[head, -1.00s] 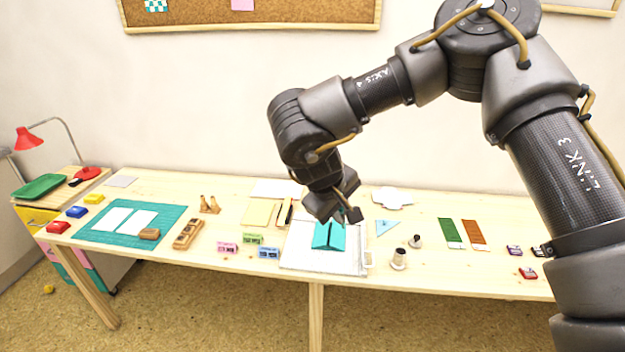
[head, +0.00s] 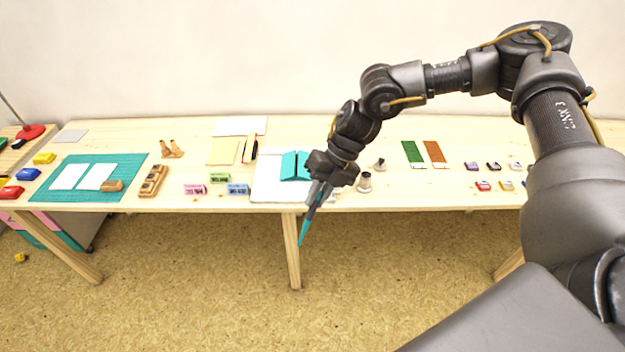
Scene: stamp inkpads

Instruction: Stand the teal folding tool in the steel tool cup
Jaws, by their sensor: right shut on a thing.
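My right gripper (head: 318,190) is shut on the slim teal folding tool (head: 304,232). The tool hangs tilted, its tip pointing down and a little left, in front of the table's front edge. My left gripper is not in view.
A teal folded card (head: 294,167) lies on a white board (head: 268,190) behind the gripper. A smaller dark-topped piece (head: 379,165) stands beside the cylinder. Pink, green and blue blocks (head: 237,189) sit left. Bare table (head: 420,190) lies right of the cylinder.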

